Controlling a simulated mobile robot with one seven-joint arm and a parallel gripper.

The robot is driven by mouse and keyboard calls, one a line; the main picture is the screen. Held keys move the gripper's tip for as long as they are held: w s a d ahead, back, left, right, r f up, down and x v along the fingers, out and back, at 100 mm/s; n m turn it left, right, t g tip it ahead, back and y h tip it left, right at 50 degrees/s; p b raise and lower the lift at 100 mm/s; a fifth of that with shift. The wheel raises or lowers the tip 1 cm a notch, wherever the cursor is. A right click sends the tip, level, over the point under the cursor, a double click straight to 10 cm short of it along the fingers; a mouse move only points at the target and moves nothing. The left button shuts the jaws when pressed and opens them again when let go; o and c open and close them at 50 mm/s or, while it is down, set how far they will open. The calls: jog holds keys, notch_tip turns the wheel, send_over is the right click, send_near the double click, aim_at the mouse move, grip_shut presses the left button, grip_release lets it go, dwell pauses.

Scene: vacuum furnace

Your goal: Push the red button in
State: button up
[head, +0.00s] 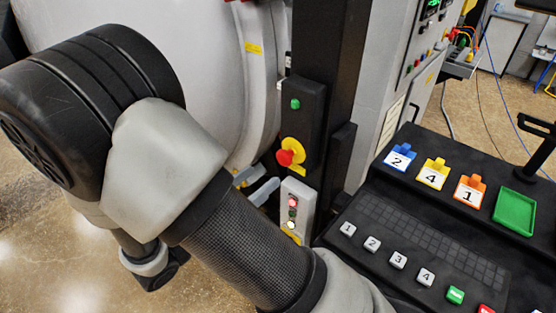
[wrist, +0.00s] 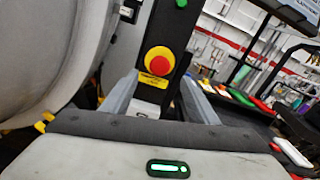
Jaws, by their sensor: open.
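The red button (head: 285,157) is a round mushroom head on a yellow backing, on a black upright panel. It also shows in the wrist view (wrist: 158,62), near the middle and beyond the fingertips. My gripper (head: 267,176) is open, its two grey fingers showing just left of and below the button in the head view. In the wrist view my gripper (wrist: 160,77) has its fingers spread either side of the button's line, with nothing seen between them but the scene behind. I cannot tell any contact with the button. My arm hides most of the gripper body in the head view.
A green button (head: 295,104) sits above the red one. A grey box with small lights (head: 297,205) stands below it. The pale furnace vessel (head: 215,70) curves close on the left. A black console (head: 400,225) with numbered tags and keys fills the right.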

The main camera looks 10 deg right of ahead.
aim_at(282, 160)
jog(key=x, duration=0.8)
jog(key=shift+p, duration=0.3)
jog(key=shift+c, duration=0.2)
